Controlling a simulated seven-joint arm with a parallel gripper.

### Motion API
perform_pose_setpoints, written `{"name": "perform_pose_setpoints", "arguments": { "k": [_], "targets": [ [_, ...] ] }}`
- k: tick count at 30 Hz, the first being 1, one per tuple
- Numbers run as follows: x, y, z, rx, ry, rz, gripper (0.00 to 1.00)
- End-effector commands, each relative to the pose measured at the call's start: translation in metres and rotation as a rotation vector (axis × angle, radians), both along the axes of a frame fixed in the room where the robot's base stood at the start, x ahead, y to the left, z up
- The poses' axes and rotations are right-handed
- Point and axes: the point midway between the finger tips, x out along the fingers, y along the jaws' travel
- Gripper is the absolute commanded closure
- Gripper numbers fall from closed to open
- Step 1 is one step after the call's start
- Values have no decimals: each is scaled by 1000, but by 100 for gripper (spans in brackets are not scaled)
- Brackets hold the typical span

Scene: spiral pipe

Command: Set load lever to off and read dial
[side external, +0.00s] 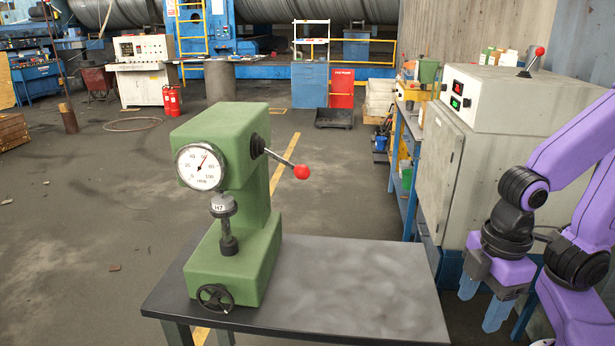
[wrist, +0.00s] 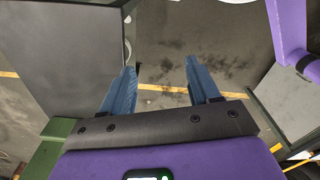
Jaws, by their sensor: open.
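A green hardness tester (side external: 245,200) stands on the left part of a dark table. Its round white dial (side external: 201,167) faces the camera, with a red needle pointing up and slightly right; the exact reading is too small to tell. The load lever (side external: 285,164) sticks out from the tester's right side, tilted down to the right, with a red ball (side external: 302,172) at its end. My gripper (side external: 482,305) hangs at the right, beyond the table's right edge and well away from the lever. In the wrist view its two blue fingers (wrist: 160,85) are apart and empty.
The table top (side external: 350,290) right of the tester is bare. A grey cabinet (side external: 470,180) with a control box (side external: 500,97) and another red-balled lever (side external: 538,55) stands behind my arm. A handwheel (side external: 215,298) sits at the tester's foot.

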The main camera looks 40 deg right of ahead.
Motion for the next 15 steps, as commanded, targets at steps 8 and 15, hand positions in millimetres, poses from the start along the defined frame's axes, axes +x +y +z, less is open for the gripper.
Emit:
{"name": "perform_pose_setpoints", "arguments": {
  "k": [8,15],
  "targets": [
    [45,23,-9,147,-119,-94,39],
    [121,43,-9,381,-335,-212,39]
  ]
}}
